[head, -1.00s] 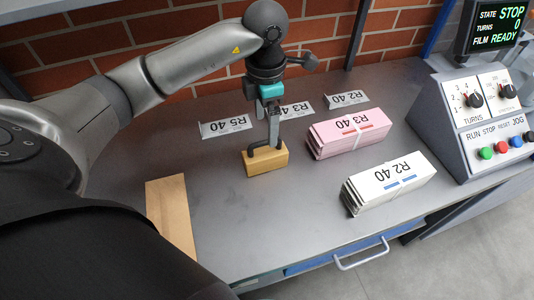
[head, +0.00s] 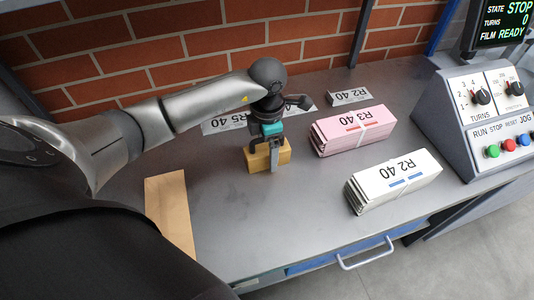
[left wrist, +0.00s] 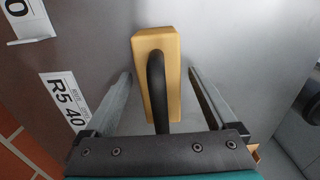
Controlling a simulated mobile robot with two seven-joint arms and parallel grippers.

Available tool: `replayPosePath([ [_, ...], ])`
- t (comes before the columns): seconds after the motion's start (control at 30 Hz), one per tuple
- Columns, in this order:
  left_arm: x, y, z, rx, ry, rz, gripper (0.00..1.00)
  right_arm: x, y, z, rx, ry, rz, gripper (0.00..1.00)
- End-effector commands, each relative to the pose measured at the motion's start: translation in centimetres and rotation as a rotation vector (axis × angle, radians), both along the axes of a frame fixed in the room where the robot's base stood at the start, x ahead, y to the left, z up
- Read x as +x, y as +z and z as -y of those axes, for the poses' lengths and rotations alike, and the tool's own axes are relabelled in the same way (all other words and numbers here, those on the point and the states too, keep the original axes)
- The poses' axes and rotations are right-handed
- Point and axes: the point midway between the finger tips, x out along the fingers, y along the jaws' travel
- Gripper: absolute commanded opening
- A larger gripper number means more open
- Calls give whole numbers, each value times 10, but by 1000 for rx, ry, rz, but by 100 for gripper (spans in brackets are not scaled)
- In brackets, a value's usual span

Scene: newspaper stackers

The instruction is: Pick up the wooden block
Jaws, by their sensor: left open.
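The wooden block (head: 283,155) stands on the grey table in the head view, below my left gripper (head: 272,165). In the left wrist view the block (left wrist: 172,105) is yellowish, with a black arched handle (left wrist: 156,85) on top. My left gripper (left wrist: 165,95) is open, with one finger on each side of the block and handle. I see gaps between the fingers and the block in the wrist view. The gripper hides part of the block in the head view. My right gripper is not in view.
A pink bundle (head: 352,130) and a white bundle (head: 394,182) lie to the right of the block. A brown sheet (head: 170,212) lies to the left. A control panel (head: 490,110) stands at the right. Label cards (head: 349,97) and a brick wall are behind.

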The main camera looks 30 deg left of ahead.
Motion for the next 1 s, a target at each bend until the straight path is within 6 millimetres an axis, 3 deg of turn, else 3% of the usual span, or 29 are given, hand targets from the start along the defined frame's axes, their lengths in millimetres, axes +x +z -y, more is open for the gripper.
replayPosePath([
  [0.07, 0, 1, 0, -1, 0, 1, 91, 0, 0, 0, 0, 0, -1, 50],
  [0.17, 0, 1, 0, -1, 0, 1, 82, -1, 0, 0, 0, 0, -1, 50],
  [0.9, 0, 1, 0, -1, 0, 1, 0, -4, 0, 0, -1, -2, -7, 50],
  [1.0, 0, 1, 0, -1, 0, 1, 0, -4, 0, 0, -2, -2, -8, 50],
])
